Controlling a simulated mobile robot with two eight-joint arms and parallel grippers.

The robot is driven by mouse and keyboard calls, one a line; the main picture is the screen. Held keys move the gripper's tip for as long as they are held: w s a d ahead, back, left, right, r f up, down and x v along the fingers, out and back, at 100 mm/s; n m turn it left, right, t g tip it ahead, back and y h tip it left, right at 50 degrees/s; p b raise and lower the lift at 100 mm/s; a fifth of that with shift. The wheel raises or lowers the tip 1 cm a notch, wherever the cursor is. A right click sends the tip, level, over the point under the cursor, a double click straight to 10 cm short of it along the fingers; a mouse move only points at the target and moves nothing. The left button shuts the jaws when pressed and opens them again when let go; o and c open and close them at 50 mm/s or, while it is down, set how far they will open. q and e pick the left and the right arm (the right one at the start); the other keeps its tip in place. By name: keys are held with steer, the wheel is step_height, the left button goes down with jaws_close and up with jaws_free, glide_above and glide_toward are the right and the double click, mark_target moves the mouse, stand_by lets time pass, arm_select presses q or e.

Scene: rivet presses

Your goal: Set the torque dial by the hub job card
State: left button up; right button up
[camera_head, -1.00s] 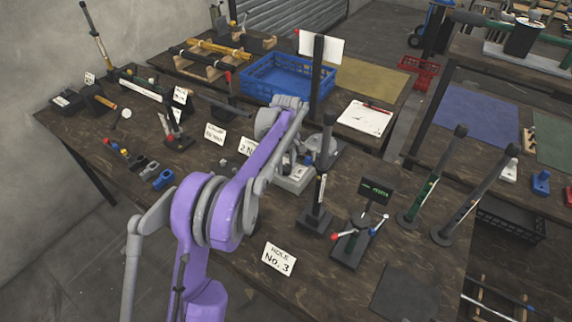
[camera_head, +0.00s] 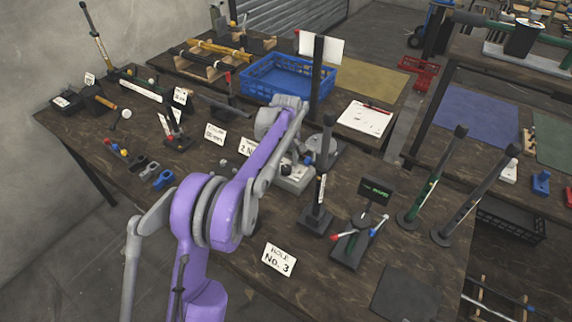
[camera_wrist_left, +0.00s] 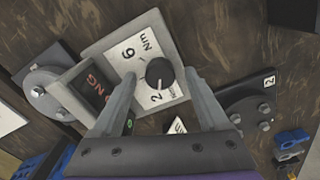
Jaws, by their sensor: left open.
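The torque dial (camera_wrist_left: 160,73) is a round black knob on a white plate (camera_wrist_left: 130,52) marked 2, 6 and Nm, in the left wrist view. Its white pointer line lies on the side of the 2. My left gripper (camera_wrist_left: 161,79) is open, with one finger on each side of the knob; I cannot tell whether they touch it. In the head view the gripper (camera_head: 290,160) is over the grey dial unit (camera_head: 292,184), largely hidden by my arm. A white card reading "2 N" (camera_head: 247,147) is partly hidden behind my arm. My right gripper is not in view.
A dark display with orange-red lettering (camera_wrist_left: 98,88) sits beside the plate. A card reading "HOLE No. 3" (camera_head: 279,259) lies in front. A tall-handled press (camera_head: 317,218) and a device with a green readout (camera_head: 375,190) stand to the right. A blue crate (camera_head: 288,78) is behind.

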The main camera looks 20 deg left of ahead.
mark_target(286, 167)
arm_select(q)
step_height(286, 167, up, 11)
steer(key=shift+f+p, duration=0.15)
steer(key=shift+p, duration=0.2)
stand_by(0.4)
